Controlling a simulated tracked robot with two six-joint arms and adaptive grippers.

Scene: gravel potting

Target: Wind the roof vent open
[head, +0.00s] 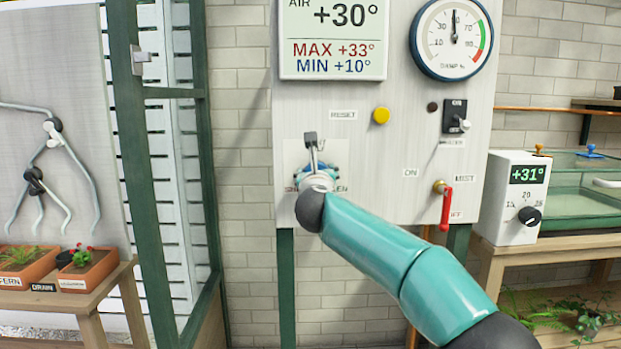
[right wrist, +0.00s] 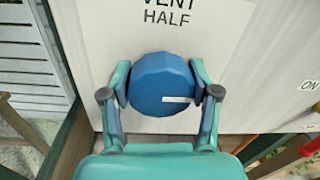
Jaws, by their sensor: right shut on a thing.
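The vent knob (right wrist: 160,84) is blue and round with a white mark that points right in the right wrist view. It sits on a pale panel (right wrist: 255,50) under a label reading "VENT HALF" (right wrist: 167,16). My right gripper (right wrist: 159,76) is shut on the knob, one finger on each side of it. In the head view my right gripper (head: 316,172) is at the panel and hides most of the knob. Parts of the labels beside it show as "SH" and "EN". My left gripper is not in view.
A yellow reset button (head: 381,115), a black switch (head: 454,117) and a red mist lever (head: 446,205) are on the same panel. A display (head: 333,38) and a dial gauge (head: 451,38) sit above. A green-framed glazed door (head: 165,170) stands to the left.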

